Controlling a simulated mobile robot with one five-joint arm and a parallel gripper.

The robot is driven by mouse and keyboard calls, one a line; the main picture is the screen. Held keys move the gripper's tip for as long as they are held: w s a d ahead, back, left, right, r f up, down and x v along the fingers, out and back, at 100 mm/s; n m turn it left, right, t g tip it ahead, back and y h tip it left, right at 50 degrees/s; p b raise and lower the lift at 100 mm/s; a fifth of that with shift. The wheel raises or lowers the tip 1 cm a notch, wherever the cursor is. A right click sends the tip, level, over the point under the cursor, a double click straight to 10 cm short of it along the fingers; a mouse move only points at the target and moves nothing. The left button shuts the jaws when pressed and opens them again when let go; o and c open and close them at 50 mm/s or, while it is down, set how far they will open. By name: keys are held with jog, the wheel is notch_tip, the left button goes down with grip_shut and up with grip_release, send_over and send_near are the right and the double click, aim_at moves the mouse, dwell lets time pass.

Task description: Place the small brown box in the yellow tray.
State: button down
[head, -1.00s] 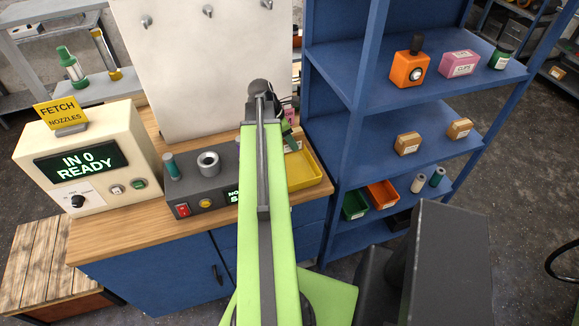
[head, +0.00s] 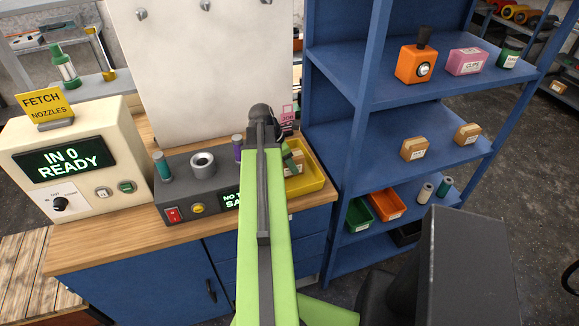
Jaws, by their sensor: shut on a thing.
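The yellow tray (head: 313,180) sits on the wooden bench top, right of my green arm, which hides its left part. A small brown box (head: 297,168) with a pale label shows at the tray, just right of the arm. My gripper (head: 290,157) is mostly hidden behind the arm; only a dark and green part shows, against the box. It is shut on the box. Whether the box touches the tray floor cannot be told.
A grey device (head: 185,190) with posts stands left of the arm, beside a cream machine (head: 75,165) reading "IN 0 READY". A blue shelf (head: 375,140) at right holds two other brown boxes (head: 414,148), bins and other items. A white panel (head: 200,70) stands behind.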

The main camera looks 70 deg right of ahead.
jog(key=shift+f, duration=0.15)
jog(key=c, duration=0.6)
grip_release()
jog(key=shift+r+p, duration=0.35)
jog(key=shift+r, duration=0.2)
jog(key=p+v, duration=1)
jog(key=v, duration=0.1)
jog(key=shift+a+r, duration=0.15)
jog(key=shift+w, duration=0.15)
jog(key=shift+p, duration=0.3)
